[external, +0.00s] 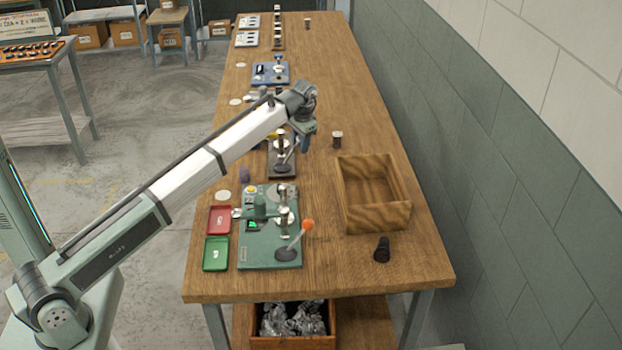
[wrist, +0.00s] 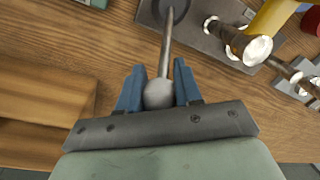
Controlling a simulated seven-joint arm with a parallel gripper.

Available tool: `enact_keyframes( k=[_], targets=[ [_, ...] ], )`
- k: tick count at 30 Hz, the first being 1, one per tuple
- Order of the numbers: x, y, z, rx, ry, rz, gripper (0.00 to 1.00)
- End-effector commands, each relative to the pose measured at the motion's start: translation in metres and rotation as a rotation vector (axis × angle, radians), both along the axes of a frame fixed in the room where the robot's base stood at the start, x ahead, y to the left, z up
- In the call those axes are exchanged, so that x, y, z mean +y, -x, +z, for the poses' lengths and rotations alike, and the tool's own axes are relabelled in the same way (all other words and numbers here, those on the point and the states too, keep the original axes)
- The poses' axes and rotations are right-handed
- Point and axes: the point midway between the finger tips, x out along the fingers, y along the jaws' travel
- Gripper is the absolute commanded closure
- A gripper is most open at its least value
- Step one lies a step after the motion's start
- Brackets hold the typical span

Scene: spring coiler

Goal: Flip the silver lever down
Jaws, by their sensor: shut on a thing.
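The silver lever has a grey rod and ball knob (wrist: 158,95); in the wrist view the rod rises from a dark round pivot on a grey plate. In the external view the lever (external: 292,156) slants up and right from the dark grey machine (external: 284,170). My gripper (wrist: 158,84) has its blue fingers on both sides of the knob, shut on it. In the external view my gripper (external: 305,142) is above the right part of that machine, and my wrist hides some of the lever's top.
A green machine (external: 262,262) with an orange-knobbed lever (external: 308,224) stands nearer. An open wooden box (external: 347,222) is to the right, with a dark cylinder (external: 382,249) in front. A blue machine (external: 271,74) is farther back. A yellow part (wrist: 272,17) shows beside the lever.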

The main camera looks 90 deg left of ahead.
Motion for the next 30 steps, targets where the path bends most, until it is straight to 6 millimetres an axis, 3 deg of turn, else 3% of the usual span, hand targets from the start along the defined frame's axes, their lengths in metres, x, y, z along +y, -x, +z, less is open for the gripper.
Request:
enact_keyframes(
  k=[11,30],
  targets=[
    [-0.002,0.017,0.008,-0.127,-0.002,0.002,1.00],
    [-0.002,0.084,0.019,-0.703,-0.002,0.005,1.00]
  ],
)
